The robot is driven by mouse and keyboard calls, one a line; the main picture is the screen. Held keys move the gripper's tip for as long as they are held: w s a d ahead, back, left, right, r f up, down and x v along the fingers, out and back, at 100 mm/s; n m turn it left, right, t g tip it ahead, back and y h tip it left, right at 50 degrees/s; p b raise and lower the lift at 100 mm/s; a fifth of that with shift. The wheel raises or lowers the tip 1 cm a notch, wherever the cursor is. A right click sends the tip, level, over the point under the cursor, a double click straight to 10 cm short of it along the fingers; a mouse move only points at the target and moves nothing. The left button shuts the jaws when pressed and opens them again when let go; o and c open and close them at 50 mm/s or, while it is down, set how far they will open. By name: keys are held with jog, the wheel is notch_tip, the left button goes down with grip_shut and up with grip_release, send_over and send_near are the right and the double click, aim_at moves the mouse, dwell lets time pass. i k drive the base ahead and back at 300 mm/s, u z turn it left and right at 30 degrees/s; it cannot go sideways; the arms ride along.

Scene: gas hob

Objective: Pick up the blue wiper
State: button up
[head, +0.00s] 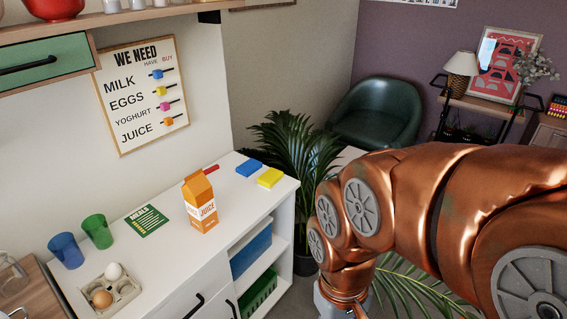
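The blue wiper (249,168) appears to be the flat blue block lying near the back right of the white counter (165,262). A similar flat yellow block (270,178) lies just in front and to the right of it, close to the counter's right end. My arm comes in from the right, beyond the counter's end. Only a grey part of my gripper (338,304) shows at the bottom edge, low and well apart from the blue wiper. Its fingers are cut off by the frame.
An orange juice carton (201,203) stands left of the blue wiper, with a red item (211,169) behind it. A green card (140,222), green and blue cups (97,231) and an egg tray (109,290) are further left. A plant (290,150) stands beyond the counter's end.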

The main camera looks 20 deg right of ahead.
aim_at(250, 168)
jog(key=z, duration=0.75)
jog(key=i, duration=1.45)
jog(key=u, duration=0.05)
